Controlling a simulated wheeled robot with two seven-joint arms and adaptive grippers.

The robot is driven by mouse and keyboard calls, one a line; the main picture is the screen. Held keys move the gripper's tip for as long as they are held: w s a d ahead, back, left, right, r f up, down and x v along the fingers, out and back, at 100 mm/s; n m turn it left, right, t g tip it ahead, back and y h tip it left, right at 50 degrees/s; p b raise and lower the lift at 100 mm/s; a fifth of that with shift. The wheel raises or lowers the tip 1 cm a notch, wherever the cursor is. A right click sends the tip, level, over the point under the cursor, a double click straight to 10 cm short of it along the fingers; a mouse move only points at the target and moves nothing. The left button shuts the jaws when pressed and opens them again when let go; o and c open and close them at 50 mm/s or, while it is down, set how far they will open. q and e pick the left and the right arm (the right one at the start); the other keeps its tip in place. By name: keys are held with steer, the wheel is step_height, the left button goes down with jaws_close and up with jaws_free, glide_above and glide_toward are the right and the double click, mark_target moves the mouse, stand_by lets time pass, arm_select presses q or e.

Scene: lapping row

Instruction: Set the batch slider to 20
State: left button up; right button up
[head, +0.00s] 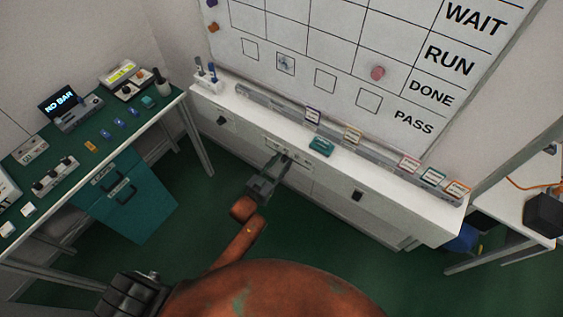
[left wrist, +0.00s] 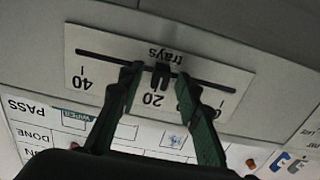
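The batch slider's pale panel (head: 287,151) is on the front of the white ledge in the head view. In the left wrist view the panel (left wrist: 105,82) appears upside down, labelled "trays", with marks 40 and 20 and a dark slot. The slider's dark knob (left wrist: 160,74) is close to the 20 mark. My left gripper (head: 281,161) reaches the panel. In the left wrist view its open fingers (left wrist: 158,80) are on either side of the knob with gaps visible; contact cannot be told. The 0 end is partly hidden by a finger.
A whiteboard (head: 310,45) is above the ledge, where a teal eraser-like block (head: 321,146) and several small cards sit. A bench with devices (head: 75,112) and a teal cabinet (head: 125,195) stand left. Another table (head: 520,205) stands right. Green floor is open between.

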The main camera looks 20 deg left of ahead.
arm_select(q)
steer(key=shift+s, duration=0.1)
steer(key=v, duration=1.1)
steer(key=shift+s+a, duration=0.2)
steer(key=shift+s, duration=0.2)
arm_select(e)
steer(key=shift+s, duration=0.2)
